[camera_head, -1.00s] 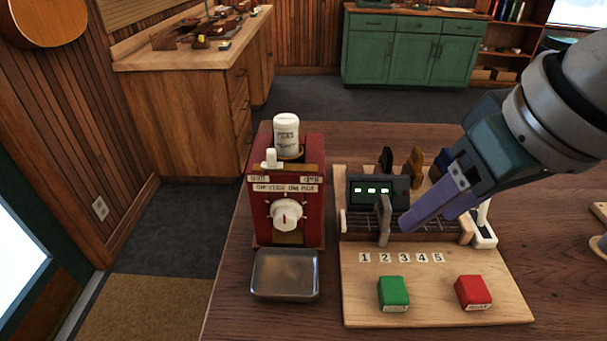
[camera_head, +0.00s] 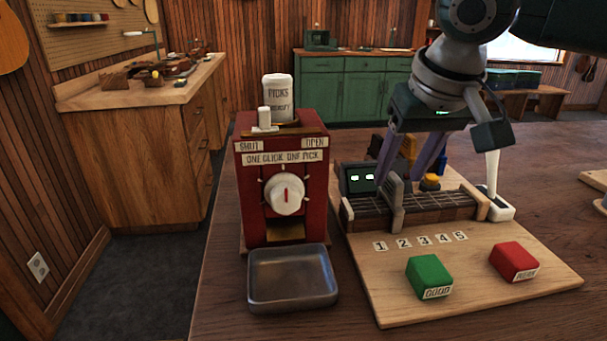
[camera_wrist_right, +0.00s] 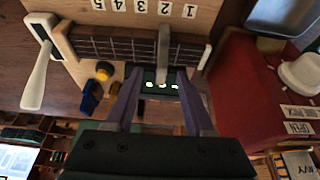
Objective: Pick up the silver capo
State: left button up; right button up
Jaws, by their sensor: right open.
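The silver capo (camera_head: 396,205) stands upright across the short fretboard (camera_head: 440,207), near its left end. In the right wrist view the capo (camera_wrist_right: 163,45) lies just beyond the fingertips, roughly in line with the gap between them. My right gripper (camera_head: 402,172) is open and empty, with its purple fingers pointing down behind the capo. The fingers also show in the right wrist view (camera_wrist_right: 160,78), spread on both sides of the dark display (camera_wrist_right: 157,87). No contact with the capo is visible. My left gripper is not in view.
The red pick dispenser (camera_head: 283,190) and metal tray (camera_head: 292,278) stand left of the wooden board (camera_head: 400,300). Green (camera_head: 429,277) and red (camera_head: 513,262) blocks sit in front. A white lever (camera_head: 493,175) stands at the right. Yellow (camera_head: 431,182) and blue items are close behind the fretboard.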

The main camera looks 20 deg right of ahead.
aim_at(396, 178)
jog(key=x, duration=0.3)
jog(key=shift+w+a+f, duration=0.1)
jog(key=shift+w+f, duration=0.05)
jog(key=shift+f, duration=0.05)
grip_shut()
dwell(0.4)
